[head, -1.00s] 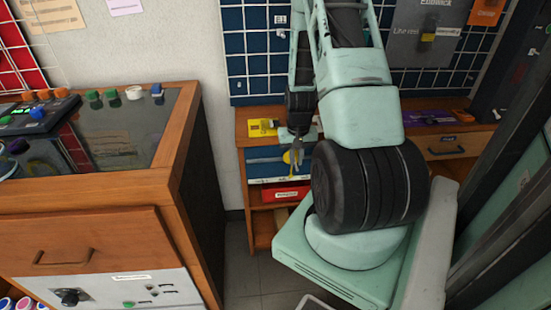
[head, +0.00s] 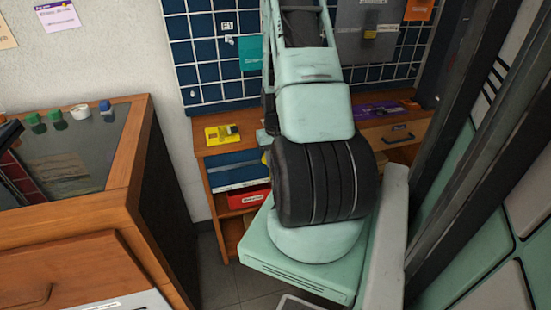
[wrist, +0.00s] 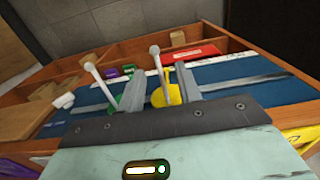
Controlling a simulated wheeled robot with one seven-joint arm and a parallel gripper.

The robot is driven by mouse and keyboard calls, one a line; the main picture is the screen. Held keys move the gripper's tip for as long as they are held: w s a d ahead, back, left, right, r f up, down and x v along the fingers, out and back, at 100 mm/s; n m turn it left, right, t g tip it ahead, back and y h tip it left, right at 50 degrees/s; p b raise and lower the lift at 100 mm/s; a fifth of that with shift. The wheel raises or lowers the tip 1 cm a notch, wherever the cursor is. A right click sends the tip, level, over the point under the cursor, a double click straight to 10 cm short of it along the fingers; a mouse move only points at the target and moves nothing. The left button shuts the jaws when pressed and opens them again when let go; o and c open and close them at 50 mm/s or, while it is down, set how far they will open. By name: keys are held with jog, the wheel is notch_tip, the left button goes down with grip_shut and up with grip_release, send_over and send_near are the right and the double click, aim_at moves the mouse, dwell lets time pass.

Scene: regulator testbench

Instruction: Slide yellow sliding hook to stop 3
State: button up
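The yellow sliding hook (wrist: 160,99) shows in the wrist view on a blue panel (wrist: 238,92) with a grey rail. Its lower part is hidden by my gripper's body. My gripper (wrist: 158,92) is open, with one grey finger on each side of the yellow part; contact cannot be told. A pale rod with a ball end (wrist: 154,49) rises between the fingers, and another stands left of them. In the head view, the blue panel (head: 232,167) shows below the bench top, a bit of yellow (head: 265,157) shows beside my arm, and my gripper is hidden. Stop 3 cannot be made out.
Green (wrist: 129,70) and purple (wrist: 110,73) pieces sit left of the fingers in the wrist view. A red box (head: 248,198) is on the shelf below the panel. A wooden cabinet (head: 85,240) stands left, with a floor gap between.

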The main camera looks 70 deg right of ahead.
notch_tip(320, 180, up, 17)
jog(key=p, duration=0.1)
jog(key=shift+r+p, duration=0.2)
jog(key=shift+p, duration=0.15)
dwell(0.7)
jog(key=w+a+r+n+p, duration=0.1)
jog(key=w+a+r+n, duration=0.2)
jog(key=a, duration=0.6)
jog(key=w+a+r+n+p, duration=0.1)
jog(key=w+a+r+n, duration=0.1)
jog(key=w+a, duration=0.5)
jog(key=w+a+r+n+p, duration=0.1)
jog(key=w+a+r+n, duration=0.15)
jog(key=a, duration=0.85)
jog(key=s+a+r+n+p, duration=0.1)
jog(key=s+a+r+n, duration=0.15)
jog(key=a, duration=0.45)
jog(key=s+a+r+n+p, duration=0.1)
jog(key=s+a+n, duration=0.2)
jog(key=a, duration=0.4)
jog(key=s+a+r+n+p, duration=0.1)
jog(key=s+a+n, duration=0.3)
jog(key=s+a, duration=0.6)
jog(key=shift+s+a+r+n+y, duration=0.2)
jog(key=shift+s+r+n+y, duration=0.15)
jog(key=shift+r, duration=0.15)
